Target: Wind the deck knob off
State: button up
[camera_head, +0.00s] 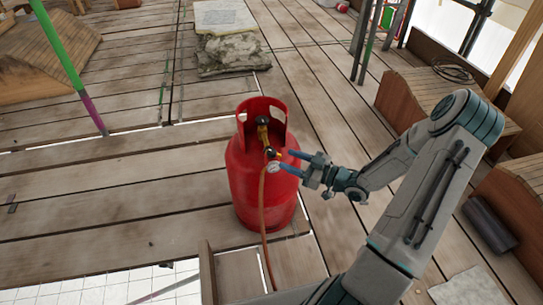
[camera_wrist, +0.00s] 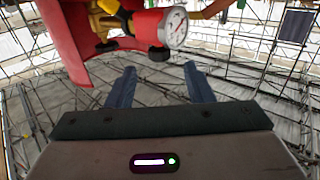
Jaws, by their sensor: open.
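A red gas cylinder (camera_head: 262,195) stands upright on the deck, with a brass valve (camera_head: 263,133) inside its collar. A dark knob (camera_head: 262,121) tops the valve. In the wrist view, a red regulator body (camera_wrist: 146,26) carries a round white gauge (camera_wrist: 174,27). A black knob (camera_wrist: 158,54) sits under it, and another dark knob (camera_wrist: 107,46) is to its left. I cannot tell which is the deck knob. My gripper (camera_head: 293,162) is open beside the cylinder's right side. In the wrist view its fingers (camera_wrist: 160,71) are apart with nothing between them, below the regulator.
An orange hose (camera_head: 263,215) runs down the cylinder's front. A green and purple pole (camera_head: 70,67) stands at left. A stone slab and a sack (camera_head: 228,52) lie behind. Deck boards left of the cylinder are clear.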

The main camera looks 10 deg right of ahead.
aim_at(272, 151)
jog(key=b+x, duration=0.1)
jog(key=x, duration=0.6)
jog(key=shift+a, duration=0.1)
jog(key=c, duration=1)
